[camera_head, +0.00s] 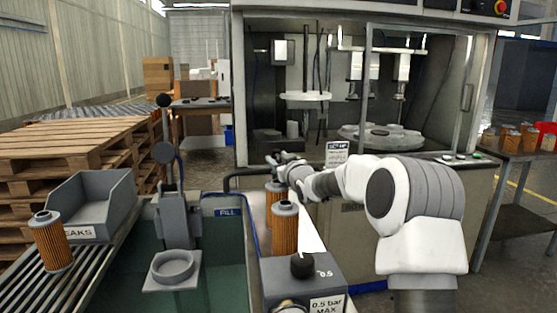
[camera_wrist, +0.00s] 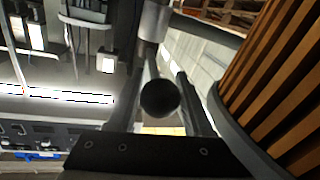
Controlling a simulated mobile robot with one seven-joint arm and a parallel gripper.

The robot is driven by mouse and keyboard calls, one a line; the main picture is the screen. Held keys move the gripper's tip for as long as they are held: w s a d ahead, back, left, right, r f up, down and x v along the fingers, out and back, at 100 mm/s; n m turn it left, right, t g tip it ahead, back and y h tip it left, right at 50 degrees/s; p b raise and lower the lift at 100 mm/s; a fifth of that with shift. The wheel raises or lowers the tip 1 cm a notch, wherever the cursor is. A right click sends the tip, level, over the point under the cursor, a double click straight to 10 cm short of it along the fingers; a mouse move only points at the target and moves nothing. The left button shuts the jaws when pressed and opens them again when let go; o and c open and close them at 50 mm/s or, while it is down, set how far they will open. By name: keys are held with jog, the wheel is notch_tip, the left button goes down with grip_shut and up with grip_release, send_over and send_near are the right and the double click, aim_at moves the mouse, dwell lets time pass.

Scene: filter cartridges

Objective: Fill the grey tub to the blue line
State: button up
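The grey tub (camera_head: 232,236) stands at the lower middle of the head view, with a blue FILL label on its far inner wall and a thin blue line near its right edge. Its lower inside looks greenish; I cannot tell the liquid level. A dark curved pipe (camera_head: 236,176) runs behind the tub towards my gripper (camera_head: 281,163). In the wrist view, a black ball knob (camera_wrist: 160,98) sits between the separated fingers of my gripper (camera_wrist: 160,90), below a grey cylinder (camera_wrist: 154,20). I cannot tell whether the fingers touch the knob.
Two orange pleated cartridges (camera_head: 285,228) stand right of the tub, close to my gripper; one fills the wrist view's right side (camera_wrist: 280,85). A pressure box (camera_head: 318,280) stands in front. Left are a clamp fixture (camera_head: 178,220), a LEAKS bin (camera_head: 92,203) and another cartridge (camera_head: 51,243).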

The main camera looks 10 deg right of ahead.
grip_shut()
dwell(1.1)
